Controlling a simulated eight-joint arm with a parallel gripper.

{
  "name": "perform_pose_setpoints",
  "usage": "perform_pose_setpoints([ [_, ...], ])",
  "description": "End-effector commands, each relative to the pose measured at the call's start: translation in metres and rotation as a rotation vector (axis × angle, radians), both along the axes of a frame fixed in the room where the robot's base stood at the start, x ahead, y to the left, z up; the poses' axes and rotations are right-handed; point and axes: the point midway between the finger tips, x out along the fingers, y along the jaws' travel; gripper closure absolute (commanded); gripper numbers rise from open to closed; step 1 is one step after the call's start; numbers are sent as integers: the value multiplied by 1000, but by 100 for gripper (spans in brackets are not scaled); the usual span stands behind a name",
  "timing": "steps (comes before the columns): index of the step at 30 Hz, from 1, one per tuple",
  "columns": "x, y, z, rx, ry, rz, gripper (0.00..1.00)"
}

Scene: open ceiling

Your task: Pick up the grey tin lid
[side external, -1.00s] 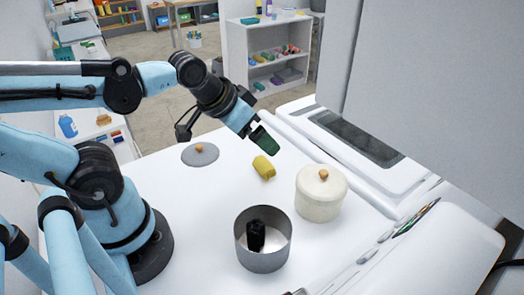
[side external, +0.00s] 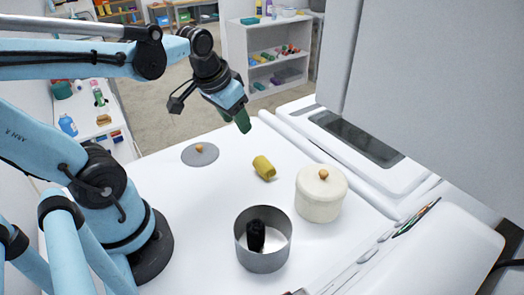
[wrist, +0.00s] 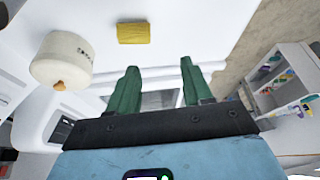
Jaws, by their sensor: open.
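The lid does not show in the wrist view.
A yellow block (side external: 264,167) lies mid-table and shows in the wrist view (wrist: 134,33). A lidded cream canister (side external: 320,197) stands to its right. An open grey tin (side external: 263,262) holding a black object (side external: 256,236) stands in front. The table around the grey lid is clear.

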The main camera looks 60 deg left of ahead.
Motion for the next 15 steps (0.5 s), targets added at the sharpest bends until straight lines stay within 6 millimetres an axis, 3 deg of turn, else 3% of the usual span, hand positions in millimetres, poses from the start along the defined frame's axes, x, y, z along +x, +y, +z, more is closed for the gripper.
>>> perform_pose_setpoints([
  [1,-2,23,1,-7,58,53,50],
  [6,-21,81,-2,-62,239,168,50],
  [10,-35,110,-4,-110,327,222,50],
  [15,-45,124,-7,-143,375,249,50],
])
